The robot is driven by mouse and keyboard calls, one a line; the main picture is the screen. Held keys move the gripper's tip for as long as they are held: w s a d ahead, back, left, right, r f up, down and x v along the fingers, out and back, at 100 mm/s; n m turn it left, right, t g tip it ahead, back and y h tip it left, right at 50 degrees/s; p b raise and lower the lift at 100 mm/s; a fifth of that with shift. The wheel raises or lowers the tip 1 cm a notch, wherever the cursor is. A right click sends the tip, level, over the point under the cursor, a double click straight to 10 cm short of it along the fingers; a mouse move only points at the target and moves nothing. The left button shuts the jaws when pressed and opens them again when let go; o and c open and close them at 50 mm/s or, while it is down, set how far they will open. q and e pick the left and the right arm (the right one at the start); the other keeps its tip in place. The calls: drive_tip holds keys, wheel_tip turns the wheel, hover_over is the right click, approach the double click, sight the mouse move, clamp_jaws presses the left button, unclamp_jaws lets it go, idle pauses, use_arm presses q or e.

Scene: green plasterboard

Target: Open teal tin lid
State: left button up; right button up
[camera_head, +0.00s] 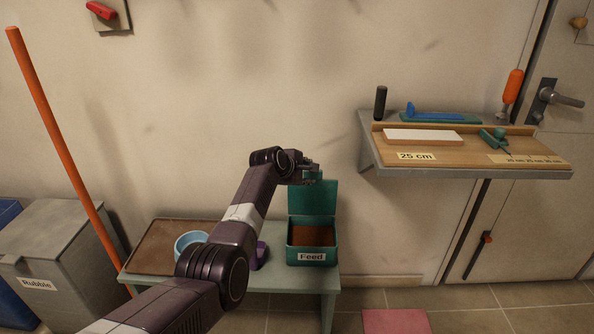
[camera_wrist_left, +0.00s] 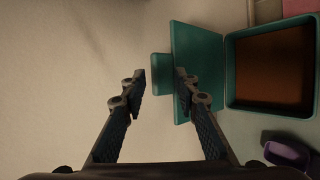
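The teal tin (camera_head: 292,253) with a "Feed" label stands on a small bench against the wall. Its teal lid (camera_head: 318,197) is raised upright at the back, and brown contents show inside. In the left wrist view the lid (camera_wrist_left: 203,52) is swung away from the open tin (camera_wrist_left: 231,75), with a tab (camera_wrist_left: 160,66) on its far edge. My left gripper (camera_head: 316,172) is at the top of the lid. In the wrist view (camera_wrist_left: 160,80) its fingers are apart, with the tab appearing between them; contact cannot be told. My right gripper is not in view.
The bench (camera_head: 290,283) also bears a brown tray (camera_head: 150,248), a light blue bowl (camera_head: 181,241) and a purple object (camera_head: 261,256) beside the tin. A grey "Rubble" bin (camera_head: 55,250) and an orange pole (camera_head: 60,140) are left. A wall shelf (camera_head: 480,173) with tools is right.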

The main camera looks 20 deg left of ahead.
use_arm(q)
drive_tip(key=v, duration=0.9)
drive_tip(key=shift+s+r, duration=0.2)
drive_tip(key=shift+s, duration=0.2)
